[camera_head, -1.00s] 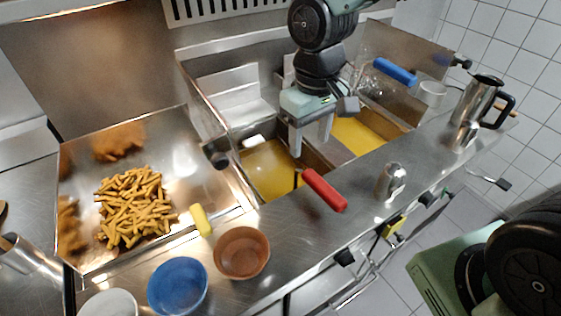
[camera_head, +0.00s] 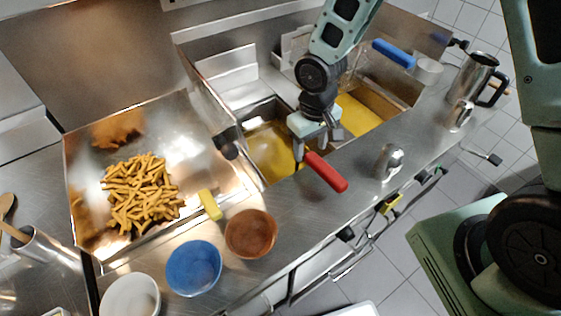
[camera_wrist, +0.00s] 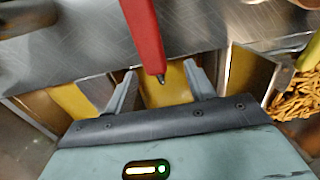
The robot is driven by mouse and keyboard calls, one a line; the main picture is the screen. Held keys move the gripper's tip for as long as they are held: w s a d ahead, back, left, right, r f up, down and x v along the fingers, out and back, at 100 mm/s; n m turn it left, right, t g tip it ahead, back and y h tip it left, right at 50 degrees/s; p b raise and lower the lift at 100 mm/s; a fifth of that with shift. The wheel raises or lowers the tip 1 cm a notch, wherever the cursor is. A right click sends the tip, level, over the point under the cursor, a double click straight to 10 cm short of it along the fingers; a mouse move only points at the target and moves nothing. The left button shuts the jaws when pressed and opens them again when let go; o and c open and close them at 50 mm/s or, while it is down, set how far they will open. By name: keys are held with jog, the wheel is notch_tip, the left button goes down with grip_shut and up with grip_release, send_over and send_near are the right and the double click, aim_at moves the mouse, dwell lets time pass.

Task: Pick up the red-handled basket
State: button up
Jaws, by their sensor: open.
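The red handle (camera_head: 326,172) of the basket sticks out over the steel counter, from the front edge of the left oil well. In the wrist view the red handle (camera_wrist: 144,36) points down between the fingers, its metal end near the finger gap. The basket's body is not clearly visible; yellow oil (camera_head: 268,150) fills the well. My gripper (camera_head: 311,150) is open above the front of the wells, right by the handle's inner end. In the wrist view my gripper (camera_wrist: 160,88) has its two fingers apart, one on each side of the handle's end, with nothing clearly held.
A blue-handled basket (camera_head: 394,53) is at the back right well. A metal shaker (camera_head: 388,162) and a steel jug (camera_head: 472,80) stand on the counter to the right. Brown (camera_head: 250,233) and blue (camera_head: 194,268) bowls stand left of the handle. Fries (camera_head: 140,193) lie in the left tray.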

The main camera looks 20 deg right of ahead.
aim_at(311, 153)
jog(key=shift+w+d+f+p, duration=0.2)
jog(key=shift+f+p, duration=0.3)
jog(key=shift+f, duration=0.85)
jog(key=shift+w+d+f+p, duration=0.15)
jog(key=shift+f+p, duration=0.35)
jog(key=shift+f, duration=0.85)
jog(key=shift+a, duration=0.1)
grip_shut()
